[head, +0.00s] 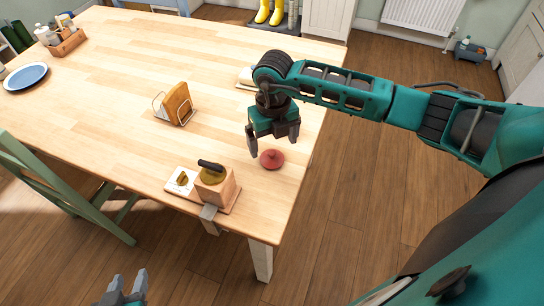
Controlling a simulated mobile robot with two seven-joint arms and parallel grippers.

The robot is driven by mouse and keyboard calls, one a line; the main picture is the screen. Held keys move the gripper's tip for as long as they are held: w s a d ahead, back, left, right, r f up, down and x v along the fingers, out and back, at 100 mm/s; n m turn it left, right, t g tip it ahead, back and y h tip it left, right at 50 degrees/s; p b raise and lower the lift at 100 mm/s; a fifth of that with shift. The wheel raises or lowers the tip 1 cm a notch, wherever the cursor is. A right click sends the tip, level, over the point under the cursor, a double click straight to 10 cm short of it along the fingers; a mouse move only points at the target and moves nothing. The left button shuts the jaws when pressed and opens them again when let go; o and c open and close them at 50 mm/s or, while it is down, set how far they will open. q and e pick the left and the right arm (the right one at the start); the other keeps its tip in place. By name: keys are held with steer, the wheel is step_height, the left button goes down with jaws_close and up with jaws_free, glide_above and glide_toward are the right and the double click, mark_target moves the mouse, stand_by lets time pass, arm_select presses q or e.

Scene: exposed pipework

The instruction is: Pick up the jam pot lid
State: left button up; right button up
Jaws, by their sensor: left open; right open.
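The jam pot lid, a small red disc with a knob (272,159), lies on the wooden table (205,100) near its right edge. My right gripper (272,146) is open, pointing down above and just behind the lid, with its fingers spread; it looks empty. Whether a finger touches the lid I cannot tell. My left gripper (124,290) shows at the bottom edge, open and away from the table. No jam pot is clearly identifiable.
A wooden block with a dark-handled top (215,186) stands on a board at the table's front corner, left of the lid. A toast rack with bread (176,104) stands further back. A green chair (60,190) is at the left. A blue plate (26,76) lies far left.

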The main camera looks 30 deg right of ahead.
mark_target(272, 152)
steer(key=f, duration=0.5)
steer(key=shift+w, duration=0.2)
steer(key=shift+c, duration=0.4)
steer(key=c, duration=1.1)
